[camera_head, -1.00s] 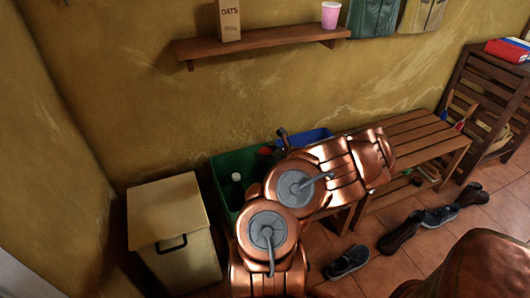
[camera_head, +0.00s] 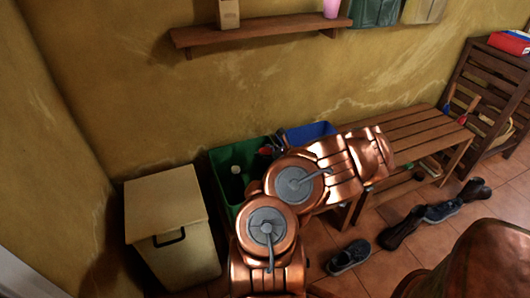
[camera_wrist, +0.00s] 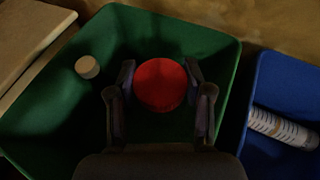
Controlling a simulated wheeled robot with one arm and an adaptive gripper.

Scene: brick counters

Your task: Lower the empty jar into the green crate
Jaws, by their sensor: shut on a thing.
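The jar, with a round red lid (camera_wrist: 161,85), sits between the fingers of my gripper (camera_wrist: 160,70) in the wrist view. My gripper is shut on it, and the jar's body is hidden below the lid. The green crate (camera_wrist: 170,22) surrounds the jar in that view, with its walls on both sides. In the head view the green crate (camera_head: 227,156) stands against the wall, partly covered by my arm. My gripper (camera_head: 270,149) and a bit of red show at its right part. How deep the jar's base is cannot be seen.
A bottle with a pale round cap (camera_wrist: 87,67) stands in the crate's left part. A blue crate (camera_head: 308,132) adjoins on the right, holding a row of white discs (camera_wrist: 283,128). A cream lidded bin (camera_head: 165,205) stands left; a slatted bench (camera_head: 405,140) is right.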

